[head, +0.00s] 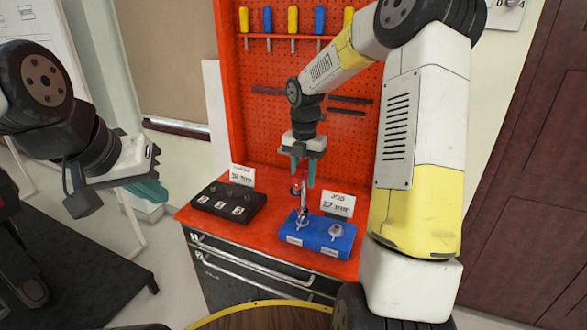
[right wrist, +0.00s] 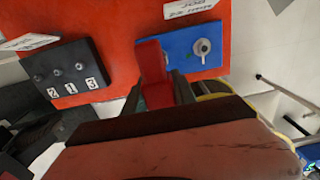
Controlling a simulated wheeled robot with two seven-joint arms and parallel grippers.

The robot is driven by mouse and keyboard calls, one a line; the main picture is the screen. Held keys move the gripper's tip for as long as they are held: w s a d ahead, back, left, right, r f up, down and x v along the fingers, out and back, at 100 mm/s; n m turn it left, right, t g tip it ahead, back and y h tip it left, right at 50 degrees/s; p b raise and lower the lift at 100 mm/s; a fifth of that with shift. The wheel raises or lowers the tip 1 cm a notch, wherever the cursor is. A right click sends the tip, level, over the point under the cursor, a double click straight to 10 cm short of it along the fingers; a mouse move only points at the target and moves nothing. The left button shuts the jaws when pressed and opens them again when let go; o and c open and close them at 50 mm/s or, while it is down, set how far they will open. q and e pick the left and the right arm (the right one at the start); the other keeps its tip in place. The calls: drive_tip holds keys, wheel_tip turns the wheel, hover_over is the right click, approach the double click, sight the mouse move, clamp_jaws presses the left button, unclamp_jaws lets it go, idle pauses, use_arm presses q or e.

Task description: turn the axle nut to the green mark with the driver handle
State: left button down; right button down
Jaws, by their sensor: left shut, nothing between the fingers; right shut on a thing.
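My right gripper (head: 304,178) points down over the bench. It is shut on the red driver handle (right wrist: 155,75), which stands out between its fingers in the right wrist view. In the head view, only a little of the red handle (head: 295,190) shows at the fingertips. A thin metal shaft (head: 303,202) reaches down to the left post of the blue block (head: 316,243). Whether it sits on the axle nut there, I cannot tell. A small green patch (right wrist: 171,39) shows on the block beside the handle. My left gripper (head: 150,191) is shut and empty, left of the bench.
A black tray (head: 215,209) with sockets and numbered labels stands left on the red bench top. A round post (head: 335,230) is on the block's right. A "JOB 27 mm" card (head: 338,204) stands behind. The pegboard (head: 262,110) with hanging drivers rises at the back.

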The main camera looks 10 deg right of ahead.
drive_tip(key=shift+f, duration=0.5)
drive_tip(key=m, duration=0.8)
drive_tip(key=shift+m, duration=0.4)
drive_tip(key=m, duration=0.9)
drive_tip(key=shift+n, duration=0.5)
drive_tip(key=shift+r, duration=0.25)
